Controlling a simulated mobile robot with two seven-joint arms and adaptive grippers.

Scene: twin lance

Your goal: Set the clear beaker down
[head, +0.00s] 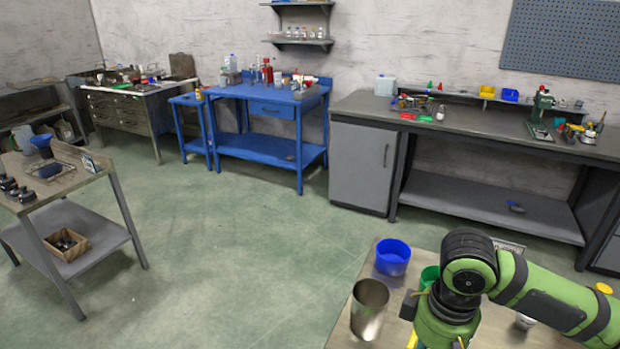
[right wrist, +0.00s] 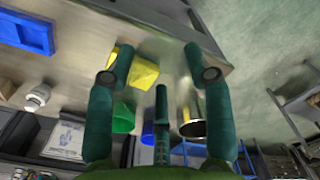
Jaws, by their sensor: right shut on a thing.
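My right gripper (right wrist: 157,60) shows in the right wrist view with its two dark green fingers set apart, shut on the clear beaker (right wrist: 172,70). The beaker is only a faint, see-through shape between the fingers, and its edges are hard to make out. In the head view, my right arm reaches in from the right over the near workbench (head: 352,280). Its wrist hides the fingers and the beaker there. I cannot tell whether the beaker touches the bench. My left gripper is not in view.
On the near bench, a metal cup (head: 370,308), a blue container (head: 392,257) and a green cup (head: 429,276) stand close to my right wrist. Yellow pieces (right wrist: 143,74) and a blue tray (right wrist: 26,32) show in the right wrist view. Open floor lies beyond the bench.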

